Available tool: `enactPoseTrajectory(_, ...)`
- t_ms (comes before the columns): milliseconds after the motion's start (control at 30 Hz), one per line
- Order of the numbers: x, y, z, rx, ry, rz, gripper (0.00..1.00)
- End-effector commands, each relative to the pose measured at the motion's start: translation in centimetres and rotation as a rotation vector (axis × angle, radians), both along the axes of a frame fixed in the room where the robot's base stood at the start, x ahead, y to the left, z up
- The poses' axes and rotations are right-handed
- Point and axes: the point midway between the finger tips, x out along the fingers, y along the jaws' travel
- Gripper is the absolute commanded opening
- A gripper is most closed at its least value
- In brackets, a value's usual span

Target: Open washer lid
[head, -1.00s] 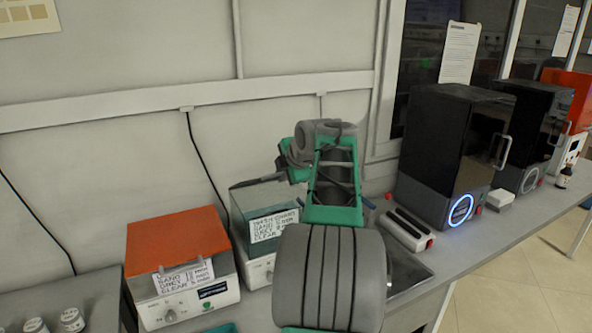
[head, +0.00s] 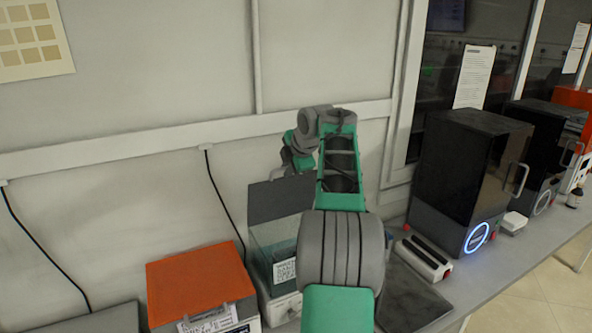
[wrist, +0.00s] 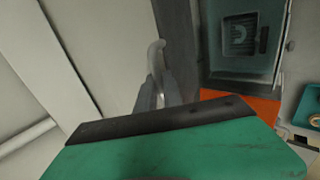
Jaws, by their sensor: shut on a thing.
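The washer (head: 275,248) is a box with see-through teal walls, a white base and a paper label. Its grey lid (head: 278,197) stands raised, roughly upright at the back. In the wrist view the lid appears as a dark grey strip (wrist: 180,45), with the open washer's inside (wrist: 240,45) to its right. My gripper (wrist: 157,92) is shut on the pale curved lid handle (wrist: 156,60).
A box with an orange top (head: 198,280) stands left of the washer. Right of my arm are a white tray-like device (head: 424,258) and black cabinets (head: 470,180) with handles. A wall with a ledge and hanging cables rises close behind.

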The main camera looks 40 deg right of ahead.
Motion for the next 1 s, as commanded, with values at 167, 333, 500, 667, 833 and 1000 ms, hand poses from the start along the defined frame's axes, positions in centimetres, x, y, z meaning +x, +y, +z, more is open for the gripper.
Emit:
enactPoseTrajectory(167,0.18,0.13,0.00,0.002,0.001,0.009,0.00)
enactPoseTrajectory(333,-0.01,-0.12,-0.07,0.002,0.001,0.006,0.00)
enactPoseTrajectory(500,-0.18,-0.34,-0.14,0.003,0.002,0.002,0.00)
enactPoseTrajectory(667,-0.30,-0.49,-0.20,0.003,0.004,-0.001,0.21)
enactPoseTrajectory(833,-0.42,-0.63,-0.33,0.005,0.006,-0.004,0.32)
enactPoseTrajectory(1000,-0.50,-0.72,-0.47,0.007,0.007,-0.007,0.32)
